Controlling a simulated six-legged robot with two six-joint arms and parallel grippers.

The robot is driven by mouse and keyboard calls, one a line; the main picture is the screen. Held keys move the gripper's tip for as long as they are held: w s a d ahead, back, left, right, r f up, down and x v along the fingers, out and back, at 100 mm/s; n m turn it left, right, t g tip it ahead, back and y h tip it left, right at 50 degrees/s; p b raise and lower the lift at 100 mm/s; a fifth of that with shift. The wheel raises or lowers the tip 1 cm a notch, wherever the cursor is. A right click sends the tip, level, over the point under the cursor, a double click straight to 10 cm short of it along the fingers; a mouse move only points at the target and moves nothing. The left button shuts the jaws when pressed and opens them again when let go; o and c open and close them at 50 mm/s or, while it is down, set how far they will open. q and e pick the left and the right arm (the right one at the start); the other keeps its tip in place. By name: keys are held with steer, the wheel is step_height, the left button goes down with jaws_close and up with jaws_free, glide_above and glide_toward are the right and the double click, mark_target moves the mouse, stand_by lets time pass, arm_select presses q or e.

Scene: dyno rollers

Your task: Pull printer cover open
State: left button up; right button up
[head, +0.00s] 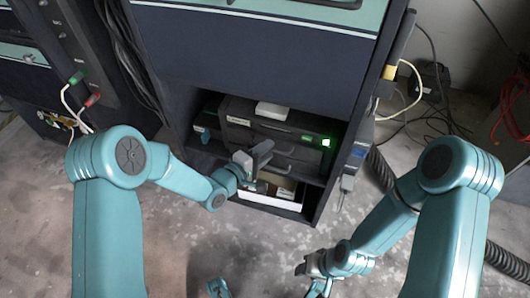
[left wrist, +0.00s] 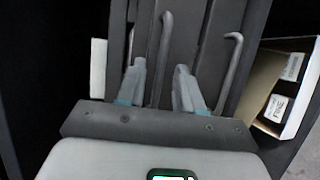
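The printer (head: 270,128) is a dark grey unit on a shelf of the dark cabinet, with a lit green light at its right front. Its front carries bar-like handles; in the left wrist view, bent grey bars (left wrist: 166,40) run along its dark front. My left gripper (head: 256,164) is in front of the printer's lower front. In the left wrist view my left gripper's fingers (left wrist: 160,72) stand apart, with one bar showing between them; I cannot tell whether they touch it. My right gripper (head: 313,268) is low, over the floor, away from the cabinet; its fingers are too small to judge.
A white box (head: 271,110) lies on top of the printer. An open carton (head: 270,200) with small boxes sits on the shelf below. Cables and a black corrugated hose (head: 380,170) lie right of the cabinet.

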arm_select(q)
jaws_close()
stand_by(1.4)
